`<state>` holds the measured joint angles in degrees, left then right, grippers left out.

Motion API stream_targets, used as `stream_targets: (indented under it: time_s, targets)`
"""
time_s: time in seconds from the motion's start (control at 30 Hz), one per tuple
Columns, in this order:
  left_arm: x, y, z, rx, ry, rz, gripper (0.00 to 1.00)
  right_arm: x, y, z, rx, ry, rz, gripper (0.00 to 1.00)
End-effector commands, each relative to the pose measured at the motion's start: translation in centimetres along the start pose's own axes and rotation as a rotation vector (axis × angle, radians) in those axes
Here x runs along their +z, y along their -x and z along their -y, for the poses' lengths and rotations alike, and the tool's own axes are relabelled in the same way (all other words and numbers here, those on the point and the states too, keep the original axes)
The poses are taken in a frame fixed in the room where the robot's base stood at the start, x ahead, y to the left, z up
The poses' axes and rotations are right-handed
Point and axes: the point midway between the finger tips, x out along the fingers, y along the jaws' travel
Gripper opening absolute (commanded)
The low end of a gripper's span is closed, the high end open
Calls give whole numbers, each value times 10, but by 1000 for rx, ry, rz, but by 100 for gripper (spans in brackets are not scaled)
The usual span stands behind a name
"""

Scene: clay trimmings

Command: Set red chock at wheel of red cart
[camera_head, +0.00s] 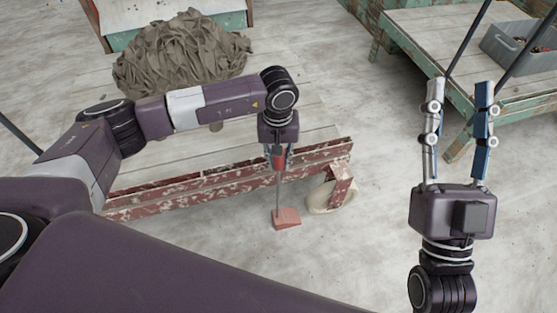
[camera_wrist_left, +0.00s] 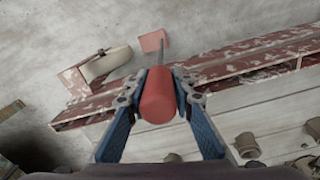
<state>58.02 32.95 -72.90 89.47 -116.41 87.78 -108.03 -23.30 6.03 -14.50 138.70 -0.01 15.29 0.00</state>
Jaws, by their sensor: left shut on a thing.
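The red chock (camera_head: 287,219) is a small wedge at the lower end of a thin rod with a red handle (camera_head: 279,162). My left gripper (camera_head: 276,156) is shut on that handle, which also shows large in the left wrist view (camera_wrist_left: 158,98). The red cart (camera_head: 225,187) has a chipped red frame and a pale plank deck. Its cream wheel (camera_head: 331,197) stands right of the chock, with a gap between them. The wrist view shows the chock (camera_wrist_left: 153,40) apart from the wheel (camera_wrist_left: 105,64). I cannot tell whether the chock touches the floor. My right gripper (camera_head: 458,95) is open and empty.
A crumpled grey-brown heap (camera_head: 182,55) lies on the cart deck. Several small brownish pieces (camera_wrist_left: 247,143) sit on the deck in the wrist view. A worn green table (camera_head: 425,45) with a grey bin (camera_head: 518,48) stands at the upper right. The concrete floor around the chock is clear.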

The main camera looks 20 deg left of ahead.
Motion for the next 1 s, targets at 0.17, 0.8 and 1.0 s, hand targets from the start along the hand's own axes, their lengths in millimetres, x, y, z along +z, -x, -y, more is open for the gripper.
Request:
stream_targets:
  time_s: [0.17, 0.8, 1.0]
  targets:
    - [2, -4, 0, 0, -1, 4, 1, -1, 1, 0, 0, -2, -10, 40]
    - [4, -7, 0, -2, -2, 8, 26, -7, 2, 1, -1, -4, -36, 40]
    - [3, -5, 0, -1, -2, 6, 43, -7, 2, 1, -1, -4, -36, 40]
